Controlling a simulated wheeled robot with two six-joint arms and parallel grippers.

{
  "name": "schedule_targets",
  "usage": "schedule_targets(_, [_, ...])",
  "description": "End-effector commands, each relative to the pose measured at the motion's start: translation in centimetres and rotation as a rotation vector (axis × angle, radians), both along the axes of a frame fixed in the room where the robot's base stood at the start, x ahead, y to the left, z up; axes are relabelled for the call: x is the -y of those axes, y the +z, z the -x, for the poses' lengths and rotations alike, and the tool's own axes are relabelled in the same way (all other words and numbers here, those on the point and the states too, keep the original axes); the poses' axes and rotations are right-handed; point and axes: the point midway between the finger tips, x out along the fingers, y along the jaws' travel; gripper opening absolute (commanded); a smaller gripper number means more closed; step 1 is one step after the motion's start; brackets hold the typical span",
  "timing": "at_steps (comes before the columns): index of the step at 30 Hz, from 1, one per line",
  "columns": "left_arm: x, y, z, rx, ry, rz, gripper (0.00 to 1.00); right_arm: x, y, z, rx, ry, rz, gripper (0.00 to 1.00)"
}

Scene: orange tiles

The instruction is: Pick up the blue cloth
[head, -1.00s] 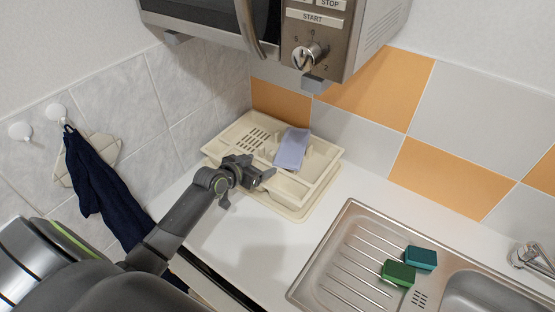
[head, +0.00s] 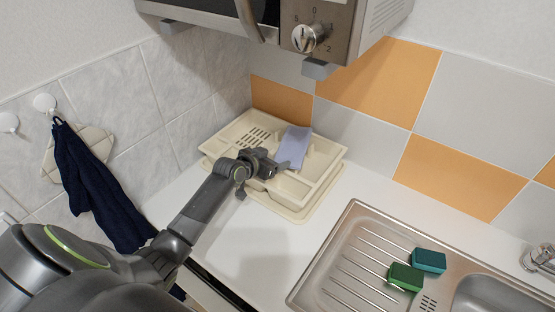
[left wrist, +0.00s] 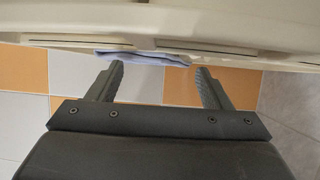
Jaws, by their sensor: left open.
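A light blue cloth (head: 293,147) lies draped in the cream dish rack (head: 325,190) in the head view. My left gripper (head: 281,167) reaches over the rack's front left part, close to the cloth's near end. In the left wrist view, my left gripper (left wrist: 159,75) is open with nothing seen between its fingers. The cloth (left wrist: 140,58) shows there as a thin strip beyond the fingertips, along the rack's edge (left wrist: 230,48). I cannot tell whether a finger touches the cloth. My right gripper is not in view.
A microwave (head: 345,30) hangs above the rack. A dark navy towel (head: 95,190) hangs from a wall hook at left. A green sponge (head: 405,277) and a teal sponge (head: 428,260) lie on the steel sink (head: 350,225) at right. The white counter (head: 255,245) is clear before the rack.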

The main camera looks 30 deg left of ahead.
Motion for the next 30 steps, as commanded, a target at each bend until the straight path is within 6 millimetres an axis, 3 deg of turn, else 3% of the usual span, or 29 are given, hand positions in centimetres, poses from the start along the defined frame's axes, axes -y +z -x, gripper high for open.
schedule_targets(18, [0.3, -1.0, -1.8, 0.001, 0.000, 0.000, 0.72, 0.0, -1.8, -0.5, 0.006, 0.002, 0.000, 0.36])
schedule_targets(30, [0.3, -0.9, -1.7, 0.000, 0.000, 0.000, 0.46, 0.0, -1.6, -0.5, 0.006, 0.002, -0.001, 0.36])
